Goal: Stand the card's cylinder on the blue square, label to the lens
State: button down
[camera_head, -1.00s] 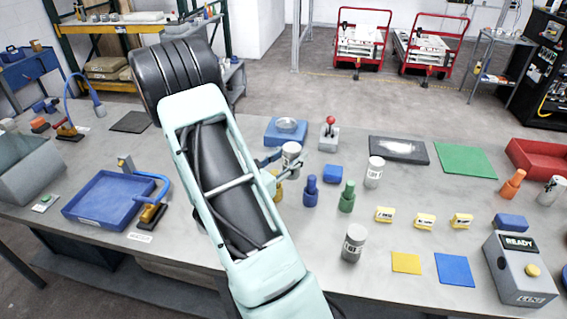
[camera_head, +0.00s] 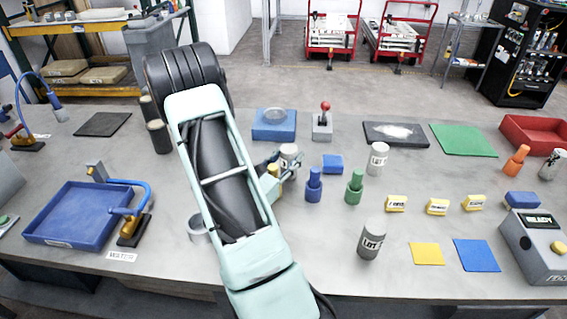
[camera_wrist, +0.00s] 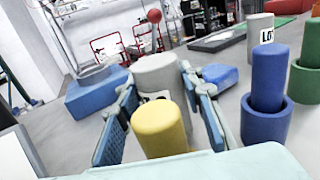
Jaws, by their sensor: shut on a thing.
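My gripper (camera_wrist: 158,88) is shut on a grey cylinder (camera_wrist: 160,72), its fingertips at either side; the cylinder also shows beside my arm in the head view (camera_head: 289,153). I cannot read a label on it. A yellow peg (camera_wrist: 160,130) stands between the fingers, nearer my wrist. The blue square (camera_head: 476,255) lies flat and bare at the front right of the table. Other grey cylinders stand upright: one marked LOT (camera_head: 372,240) left of the yellow square, another (camera_head: 377,159) farther back. I cannot pick out the card or the lens.
The yellow square (camera_head: 427,254) lies left of the blue one, and a grey READY box (camera_head: 535,250) stands to its right. A blue peg (camera_head: 314,186), a green peg (camera_head: 354,188) and several yellow blocks (camera_head: 437,207) lie between my gripper and the squares. A blue tray (camera_head: 85,212) is at left.

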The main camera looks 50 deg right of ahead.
jog(key=shift+a+f, duration=0.1)
jog(key=shift+f, duration=0.15)
jog(key=shift+f, duration=0.15)
jog(key=c, duration=1.3)
grip_release()
